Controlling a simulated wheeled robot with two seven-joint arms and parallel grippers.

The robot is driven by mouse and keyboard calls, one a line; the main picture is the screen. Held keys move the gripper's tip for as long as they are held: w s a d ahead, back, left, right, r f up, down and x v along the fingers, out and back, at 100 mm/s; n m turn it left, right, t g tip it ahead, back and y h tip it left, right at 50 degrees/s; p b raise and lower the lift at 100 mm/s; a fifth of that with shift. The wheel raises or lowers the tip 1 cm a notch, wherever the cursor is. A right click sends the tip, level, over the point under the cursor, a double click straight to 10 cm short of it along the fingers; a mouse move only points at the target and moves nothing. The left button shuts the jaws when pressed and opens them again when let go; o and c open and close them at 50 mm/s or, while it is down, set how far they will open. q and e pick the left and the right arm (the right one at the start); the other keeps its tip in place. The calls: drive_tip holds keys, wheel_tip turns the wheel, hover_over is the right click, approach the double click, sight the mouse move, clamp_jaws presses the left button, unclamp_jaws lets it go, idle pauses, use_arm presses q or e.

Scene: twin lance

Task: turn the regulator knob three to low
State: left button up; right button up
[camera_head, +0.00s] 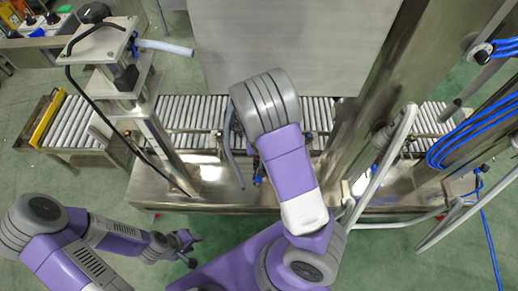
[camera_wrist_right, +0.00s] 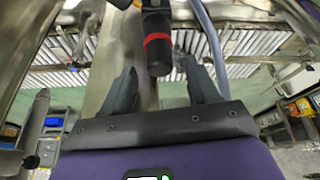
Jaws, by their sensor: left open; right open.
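In the right wrist view, a black cylindrical part with a red band (camera_wrist_right: 158,52) points down between the fingers of my right gripper (camera_wrist_right: 162,82). It looks like a regulator knob, but no number or low mark is readable. The right gripper is open, with one finger on each side of the part; I cannot tell whether either touches it. In the head view my right arm covers the middle of the machine and its gripper is hidden. My left gripper (camera_head: 190,247) is open and empty at the lower left, in front of the machine's steel base.
A roller conveyor (camera_head: 185,112) runs across behind the steel frame. A steel post with a black-capped bracket (camera_head: 105,45) stands at left. Blue hoses (camera_head: 480,130) and pale pipes hang at right. Green floor (camera_head: 100,185) is clear at lower left.

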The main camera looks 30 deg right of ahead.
drive_tip(key=p+v, duration=0.2)
drive_tip(key=v, duration=0.3)
drive_tip(key=shift+s+r, duration=0.1)
drive_tip(key=shift+r, duration=0.15)
